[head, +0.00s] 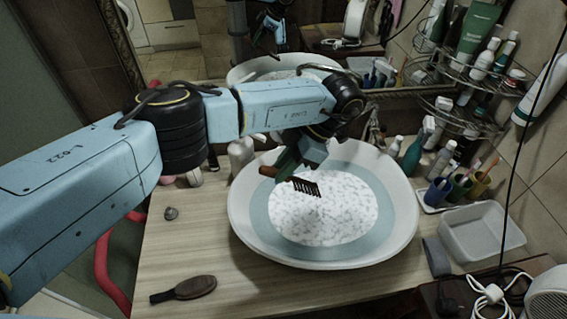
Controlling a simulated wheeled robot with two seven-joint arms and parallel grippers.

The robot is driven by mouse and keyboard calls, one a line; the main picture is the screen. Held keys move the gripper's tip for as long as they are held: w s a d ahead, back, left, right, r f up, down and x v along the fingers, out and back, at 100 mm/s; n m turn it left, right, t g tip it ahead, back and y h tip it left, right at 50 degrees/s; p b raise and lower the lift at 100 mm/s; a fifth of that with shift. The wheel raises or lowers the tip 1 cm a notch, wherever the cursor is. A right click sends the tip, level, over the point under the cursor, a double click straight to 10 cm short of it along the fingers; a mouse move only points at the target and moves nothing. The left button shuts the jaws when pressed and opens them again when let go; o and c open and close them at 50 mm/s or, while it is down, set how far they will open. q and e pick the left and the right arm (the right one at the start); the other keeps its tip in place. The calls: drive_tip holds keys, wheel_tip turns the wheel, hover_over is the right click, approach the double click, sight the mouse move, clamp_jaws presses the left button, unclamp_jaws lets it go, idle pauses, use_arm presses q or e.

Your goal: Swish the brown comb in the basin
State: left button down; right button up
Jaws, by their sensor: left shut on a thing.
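The white basin (395,232) stands on the wooden counter, with a pale speckled surface, like foam or water, inside a blue-grey ring. My left arm reaches in from the left, and my left gripper (289,165) is over the basin's far left part. It is shut on the brown comb (305,186), whose dark teeth hang down and to the right. The teeth are over the edge of the speckled area; I cannot tell whether they touch it. The gripper's fingertips partly hide the comb's handle. My right gripper is not in view.
A dark brush (184,289) lies on the counter (190,238) at front left. A white tub (482,233), cups (460,187) and bottles (411,157) stand right of the basin. A wire rack (470,80) and a mirror are behind. The counter left of the basin is mostly clear.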

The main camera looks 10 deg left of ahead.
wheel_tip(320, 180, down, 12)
drive_tip(key=b, duration=1.1)
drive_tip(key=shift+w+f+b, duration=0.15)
drive_tip(key=shift+b, duration=0.25)
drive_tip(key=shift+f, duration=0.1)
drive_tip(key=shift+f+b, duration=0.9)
drive_tip(key=shift+b, duration=0.1)
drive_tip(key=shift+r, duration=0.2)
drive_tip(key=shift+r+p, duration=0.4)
drive_tip(key=shift+p, duration=0.25)
